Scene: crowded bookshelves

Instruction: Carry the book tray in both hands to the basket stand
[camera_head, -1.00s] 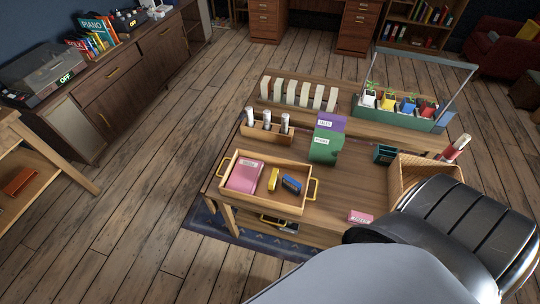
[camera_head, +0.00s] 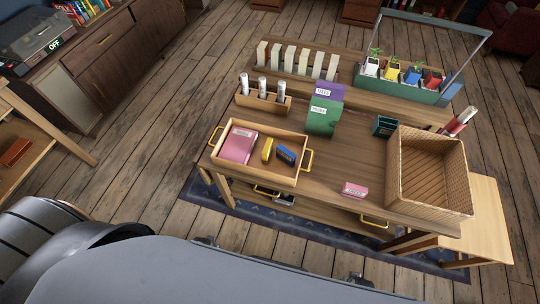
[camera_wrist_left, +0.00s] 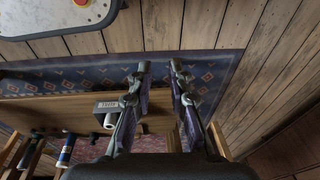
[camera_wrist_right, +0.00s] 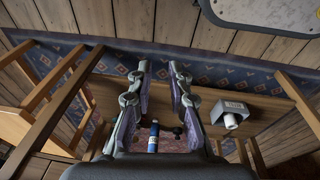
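The book tray (camera_head: 252,173) is a light wooden tray with a yellow handle at each end, on the table's left part in the head view. It holds a pink book (camera_head: 238,145), a yellow item (camera_head: 267,150) and a blue item (camera_head: 286,154). A wicker basket (camera_head: 430,180) is at the table's right end. A light wooden stand (camera_head: 488,215) shows beside and beyond it; I cannot tell if it is the basket stand. My left gripper (camera_wrist_left: 159,66) and right gripper (camera_wrist_right: 158,68) are open and empty, away from the tray. Neither gripper shows in the head view.
A pink box (camera_head: 354,190) lies between tray and basket. Green (camera_head: 322,118) and purple (camera_head: 330,94) file boxes, a bottle rack (camera_head: 262,104) and a planter (camera_head: 400,88) stand behind. A rug (camera_head: 300,225) lies under the table. Wooden floor is open on the left.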

